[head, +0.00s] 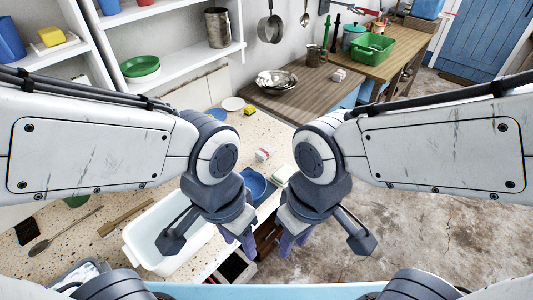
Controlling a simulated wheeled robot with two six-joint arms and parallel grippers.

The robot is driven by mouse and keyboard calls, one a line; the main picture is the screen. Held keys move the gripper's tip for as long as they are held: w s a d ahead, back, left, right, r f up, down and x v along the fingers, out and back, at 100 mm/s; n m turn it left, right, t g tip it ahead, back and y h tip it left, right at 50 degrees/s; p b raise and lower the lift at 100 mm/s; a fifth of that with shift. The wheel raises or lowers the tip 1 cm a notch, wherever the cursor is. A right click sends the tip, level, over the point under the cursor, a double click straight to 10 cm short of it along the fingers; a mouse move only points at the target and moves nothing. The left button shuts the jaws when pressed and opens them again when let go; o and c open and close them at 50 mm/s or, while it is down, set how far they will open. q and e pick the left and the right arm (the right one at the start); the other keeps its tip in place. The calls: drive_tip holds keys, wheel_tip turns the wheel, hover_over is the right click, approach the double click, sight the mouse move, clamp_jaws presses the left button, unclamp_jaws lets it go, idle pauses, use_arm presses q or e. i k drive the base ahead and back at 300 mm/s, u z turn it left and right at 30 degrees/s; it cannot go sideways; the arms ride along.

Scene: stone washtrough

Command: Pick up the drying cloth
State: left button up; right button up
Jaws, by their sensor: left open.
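A small pale, folded-looking item (283,174) lies on the speckled stone counter, just beyond my two wrists. It may be the drying cloth, but it is too small to be sure. Some crumpled white material (80,274) sits in a grey container at the lower left; I cannot tell if it is cloth. My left gripper (209,242) is open and empty, over the white tub's right side. My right gripper (325,242) is open and empty, out in front of the counter above the floor. Neither gripper touches the pale item.
A white tub (140,250) stands on the speckled counter (110,205). A blue bowl (257,186) is partly hidden by my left wrist. The concrete floor (440,235) at right is clear.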

sight(265, 152)
drive_tip(key=z, duration=1.4)
drive_tip(key=i, duration=1.5)
drive_tip(key=u, duration=1.4)
